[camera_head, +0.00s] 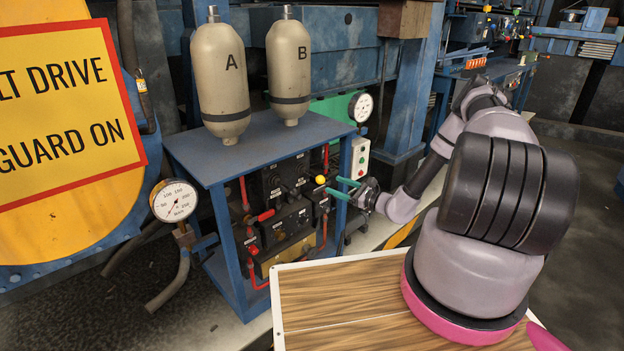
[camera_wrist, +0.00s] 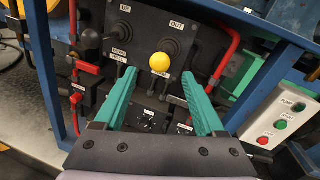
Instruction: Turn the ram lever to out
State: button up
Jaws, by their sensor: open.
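A yellow ball knob (camera_wrist: 160,62) on a lever shows in the wrist view, in front of a black panel plate (camera_wrist: 165,38) marked OUT at the top. The small label below the knob is too small to read. The knob also shows in the head view (camera_head: 320,179) at the right of the valve panel. My gripper (camera_wrist: 160,76) has two green fingers spread wide, with the knob showing between and just beyond their tips. It seems to touch neither finger. In the head view my gripper (camera_head: 339,187) reaches in from the right. The lever's shaft is mostly hidden behind the knob.
A black lever knob (camera_wrist: 90,39) stands left, by the plate marked UP. Red pipes (camera_wrist: 229,52) and blue frame posts (camera_head: 225,240) flank the panel. A push-button box (camera_head: 360,158) is at right. Bottles A (camera_head: 220,85) and B (camera_head: 289,75) stand on top.

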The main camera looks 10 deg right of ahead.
jog(key=x, duration=1)
jog(key=shift+w+a, duration=0.15)
jog(key=shift+w, duration=0.15)
jog(key=shift+f, duration=0.15)
grip_shut()
dwell(0.9)
